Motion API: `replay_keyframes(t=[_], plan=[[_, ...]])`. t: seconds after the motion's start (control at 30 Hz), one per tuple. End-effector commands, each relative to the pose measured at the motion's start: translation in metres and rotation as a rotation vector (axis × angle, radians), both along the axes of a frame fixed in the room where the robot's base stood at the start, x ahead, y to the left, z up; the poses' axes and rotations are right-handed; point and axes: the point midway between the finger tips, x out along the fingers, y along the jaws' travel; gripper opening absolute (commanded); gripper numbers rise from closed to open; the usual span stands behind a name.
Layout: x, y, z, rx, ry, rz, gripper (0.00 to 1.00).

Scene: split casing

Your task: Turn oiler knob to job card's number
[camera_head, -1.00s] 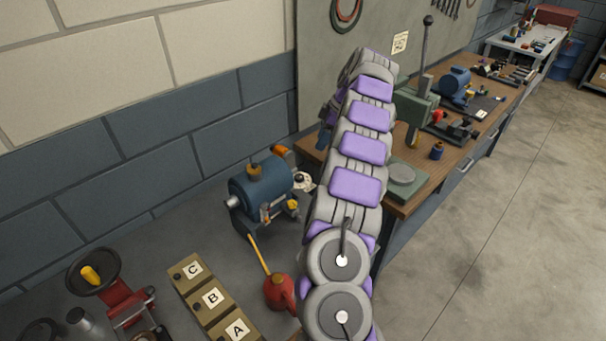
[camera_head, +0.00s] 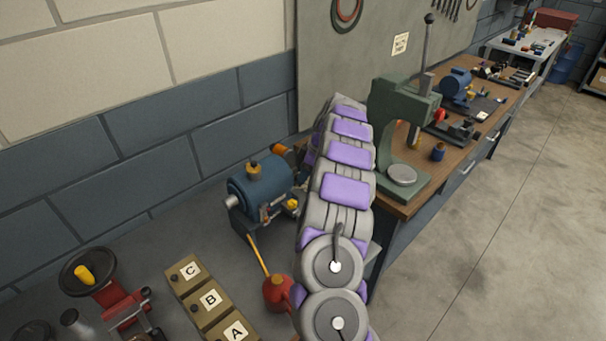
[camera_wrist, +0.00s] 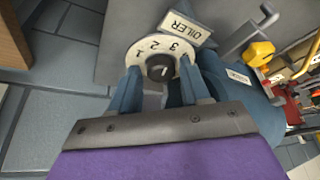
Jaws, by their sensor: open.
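In the wrist view the oiler knob (camera_wrist: 160,68) is a small black knob at the centre of a white round dial (camera_wrist: 142,50) with the numbers 1, 2 and 3. A plate reading OILER (camera_wrist: 186,27) is beside the dial. My gripper (camera_wrist: 160,76) is open, one blue-grey finger on each side of the knob in the picture; I cannot tell whether they touch it. In the head view my arm hides the dial and my gripper. A white paper (camera_head: 400,43) hangs on the wall board, its print too small to read; I cannot tell whether it is the job card.
A blue machine (camera_head: 262,187) stands beside my arm. A red oil can (camera_head: 278,292) and boxes marked A, B and C (camera_head: 190,271) are near it. A green press (camera_head: 400,110) stands on the wooden workbench. The floor at right is clear.

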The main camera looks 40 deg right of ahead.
Motion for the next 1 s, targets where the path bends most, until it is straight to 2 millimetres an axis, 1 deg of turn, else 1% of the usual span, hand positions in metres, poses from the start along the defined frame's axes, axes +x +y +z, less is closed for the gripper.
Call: replay_keyframes(t=[0.1, 0.33, 0.77, 1.0], plan=[[0.0012, 0.0009, -0.0032, -0.001, -0.001, 0.0, 0.46], [0.0016, 0.0008, -0.0031, -0.002, -0.002, 0.0, 0.46], [0.0021, 0.0002, -0.0029, -0.001, -0.003, -0.001, 0.05], [0.0025, -0.0002, -0.0023, -0.003, -0.005, -0.026, 0.05]])
